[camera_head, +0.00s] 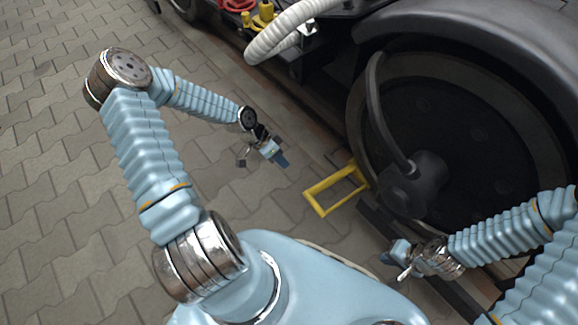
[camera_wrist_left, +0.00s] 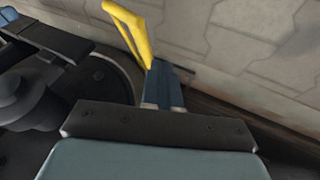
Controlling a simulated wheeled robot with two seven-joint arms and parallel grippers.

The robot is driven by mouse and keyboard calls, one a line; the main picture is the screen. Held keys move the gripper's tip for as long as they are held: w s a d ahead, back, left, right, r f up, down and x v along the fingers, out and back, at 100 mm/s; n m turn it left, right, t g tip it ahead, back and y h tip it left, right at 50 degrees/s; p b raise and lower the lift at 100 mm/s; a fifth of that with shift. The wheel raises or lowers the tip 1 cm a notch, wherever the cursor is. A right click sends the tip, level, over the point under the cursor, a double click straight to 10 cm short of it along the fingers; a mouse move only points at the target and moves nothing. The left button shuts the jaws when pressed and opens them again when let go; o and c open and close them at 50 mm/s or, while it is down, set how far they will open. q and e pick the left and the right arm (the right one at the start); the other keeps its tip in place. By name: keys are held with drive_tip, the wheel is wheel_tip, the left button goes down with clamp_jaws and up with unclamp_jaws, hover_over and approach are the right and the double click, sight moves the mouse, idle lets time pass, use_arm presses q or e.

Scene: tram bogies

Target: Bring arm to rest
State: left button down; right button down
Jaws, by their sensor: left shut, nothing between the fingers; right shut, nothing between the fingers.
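My left arm comes in from the left in the head view, bent at a metal elbow. My left gripper (camera_head: 281,160) is shut and empty, above the paving to the left of the yellow bracket (camera_head: 318,188). In the left wrist view, the blue fingers of my left gripper (camera_wrist_left: 163,84) are together, and the yellow bracket (camera_wrist_left: 128,27) shows beyond them. My right gripper (camera_head: 388,258) is shut and empty, low in front of the big wheel. Its fingertips are small and partly seen in the head view.
A large dark wheel (camera_head: 470,130) under a black fender (camera_head: 500,30) fills the right side. A pale ribbed hose (camera_head: 275,35) and a yellow fitting (camera_head: 262,18) are at the top. A dark rail runs beside the wheel. The grey paving (camera_head: 45,150) at the left is clear.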

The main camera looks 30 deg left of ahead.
use_arm(q)
drive_tip(key=shift+v, duration=1.05)
drive_tip(key=s+d+r+n+g+p, duration=0.1)
drive_tip(key=s+d+p, duration=0.1)
drive_tip(key=d, duration=0.5)
drive_tip(key=s+d+r+n+p, duration=0.1)
drive_tip(key=s+d+n+p, duration=0.1)
drive_tip(key=d, duration=0.4)
drive_tip(key=s+d+n+y+p, duration=0.2)
drive_tip(key=s+d+n+p, duration=0.1)
drive_tip(key=s, duration=0.5)
drive_tip(key=shift+s+d+r+n, duration=0.3)
drive_tip(key=shift+d+n, duration=0.15)
drive_tip(key=shift+n, duration=0.25)
